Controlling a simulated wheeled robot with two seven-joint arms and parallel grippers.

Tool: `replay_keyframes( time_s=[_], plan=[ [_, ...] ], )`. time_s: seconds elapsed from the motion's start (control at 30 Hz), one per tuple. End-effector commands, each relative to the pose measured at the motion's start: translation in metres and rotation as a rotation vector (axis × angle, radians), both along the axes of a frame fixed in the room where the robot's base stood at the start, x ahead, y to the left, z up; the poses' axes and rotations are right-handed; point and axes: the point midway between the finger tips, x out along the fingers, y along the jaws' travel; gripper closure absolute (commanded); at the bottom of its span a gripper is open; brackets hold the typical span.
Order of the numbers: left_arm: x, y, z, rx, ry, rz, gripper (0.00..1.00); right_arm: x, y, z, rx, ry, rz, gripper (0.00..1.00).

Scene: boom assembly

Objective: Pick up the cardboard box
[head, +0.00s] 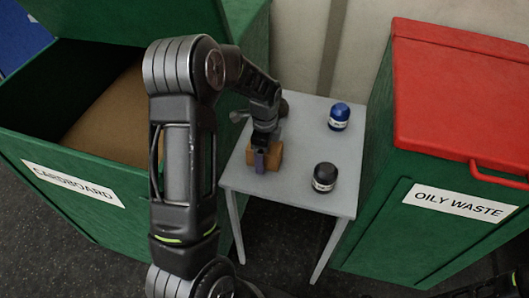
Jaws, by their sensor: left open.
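The small brown cardboard box (276,157) sits on the grey table near its left edge. My left arm comes in across the picture, and my left gripper (262,153) points down at the box, with its fingers open around or beside it. The gripper covers part of the box, so I cannot tell whether the fingers touch it. My right gripper is not in view.
On the table (290,195) stand a blue container (339,116) and a black container (324,177). A green open bin labelled CARDBOARD (110,220) is at left, with brown cardboard inside. A green OILY WASTE bin with a shut red lid (460,95) is at right.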

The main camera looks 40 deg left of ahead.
Motion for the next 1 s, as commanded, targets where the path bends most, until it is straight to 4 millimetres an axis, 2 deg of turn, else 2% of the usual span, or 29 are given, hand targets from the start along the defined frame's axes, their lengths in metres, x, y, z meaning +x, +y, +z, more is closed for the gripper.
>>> replay_keyframes(
  time_s=[0.3, 1.0],
  plan=[
    [0.0000, 0.0000, 0.0003, 0.000, 0.000, 0.000, 0.15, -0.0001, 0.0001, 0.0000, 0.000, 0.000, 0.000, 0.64],
    [0.0000, 0.0000, 0.0003, 0.000, 0.000, 0.000, 0.73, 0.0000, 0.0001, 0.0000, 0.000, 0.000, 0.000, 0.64]
  ],
)
